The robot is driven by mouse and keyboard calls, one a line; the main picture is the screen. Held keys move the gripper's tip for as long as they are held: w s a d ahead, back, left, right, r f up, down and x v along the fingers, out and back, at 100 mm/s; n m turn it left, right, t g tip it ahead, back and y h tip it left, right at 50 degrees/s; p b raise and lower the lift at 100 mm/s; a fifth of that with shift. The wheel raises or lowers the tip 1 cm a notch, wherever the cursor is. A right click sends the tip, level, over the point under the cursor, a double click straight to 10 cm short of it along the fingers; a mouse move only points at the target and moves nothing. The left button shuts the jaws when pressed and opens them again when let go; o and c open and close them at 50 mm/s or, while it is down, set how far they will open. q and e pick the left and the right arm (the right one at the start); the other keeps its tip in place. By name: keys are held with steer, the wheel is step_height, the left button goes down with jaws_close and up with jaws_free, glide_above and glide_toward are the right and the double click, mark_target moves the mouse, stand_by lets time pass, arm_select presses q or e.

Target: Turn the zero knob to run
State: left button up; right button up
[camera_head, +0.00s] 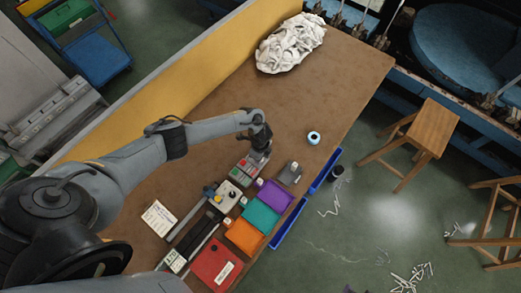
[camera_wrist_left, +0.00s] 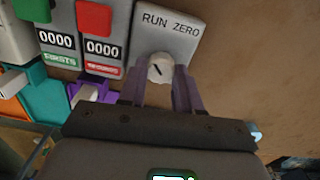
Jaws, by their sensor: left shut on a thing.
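The zero knob (camera_wrist_left: 160,68) is a small white dial with a dark pointer line, on a grey panel (camera_wrist_left: 184,50) marked RUN at left and ZERO at right. The line slants, its upper end leaning left; I cannot tell for sure which mark it points at. My left gripper (camera_wrist_left: 160,88) is shut on the knob, a purplish finger on each side. In the head view my left gripper (camera_head: 262,154) comes down over the panel at the end of the counter row and mostly hides the knob. My right gripper is not in view.
Purple (camera_head: 275,195), teal (camera_head: 260,216), orange (camera_head: 244,237) and red (camera_head: 215,265) items lie nearby. A white sock pile (camera_head: 290,43) lies at the far end; the table between is mostly clear.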

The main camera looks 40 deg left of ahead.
arm_select(q)
steer(key=shift+n, duration=0.3)
steer(key=o, duration=1)
steer(key=shift+o, duration=0.2)
step_height(320, 180, up, 11)
steer(key=p, duration=0.2)
steer(key=shift+d, duration=0.1)
